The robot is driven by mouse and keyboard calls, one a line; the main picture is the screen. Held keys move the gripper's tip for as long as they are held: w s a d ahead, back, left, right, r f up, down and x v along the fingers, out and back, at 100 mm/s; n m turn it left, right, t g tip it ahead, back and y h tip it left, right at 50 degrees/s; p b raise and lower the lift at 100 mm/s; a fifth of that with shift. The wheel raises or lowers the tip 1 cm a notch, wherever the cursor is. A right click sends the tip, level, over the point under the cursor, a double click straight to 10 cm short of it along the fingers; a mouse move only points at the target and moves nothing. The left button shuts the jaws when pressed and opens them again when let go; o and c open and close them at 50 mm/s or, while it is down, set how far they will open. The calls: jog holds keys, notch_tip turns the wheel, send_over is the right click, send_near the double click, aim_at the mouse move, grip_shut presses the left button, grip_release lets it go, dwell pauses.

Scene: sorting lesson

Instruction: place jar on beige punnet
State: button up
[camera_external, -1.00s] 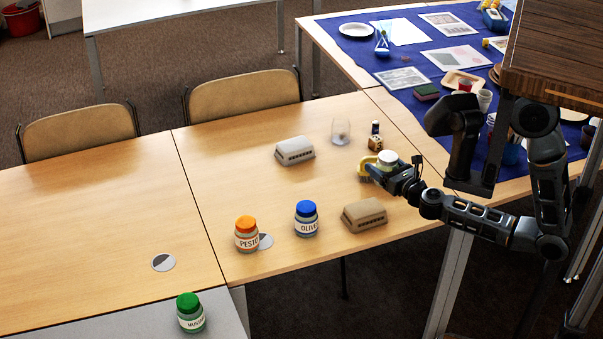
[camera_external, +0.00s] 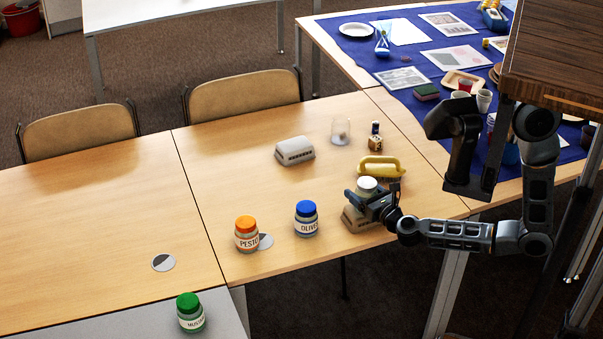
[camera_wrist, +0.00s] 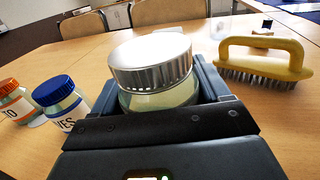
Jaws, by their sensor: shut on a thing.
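A jar with a silver-white lid (camera_external: 366,184) is held in my gripper (camera_external: 367,196), upright. In the wrist view the jar (camera_wrist: 152,70) fills the space between the fingers. The beige punnet (camera_external: 351,221), upside down with slots in its side, is on the table directly under or just behind the jar and gripper, which partly cover it. I cannot tell whether the jar touches it. The punnet is not visible in the wrist view.
A yellow-handled brush (camera_external: 380,168) lies just behind the jar. A blue-lidded jar (camera_external: 306,218) and an orange-lidded jar (camera_external: 246,234) stand to the left. A grey-white punnet (camera_external: 294,150), a clear glass (camera_external: 340,131) and a small wooden cube (camera_external: 375,145) are farther back.

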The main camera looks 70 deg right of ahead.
jog(key=shift+f, duration=0.15)
jog(key=o, duration=1.1)
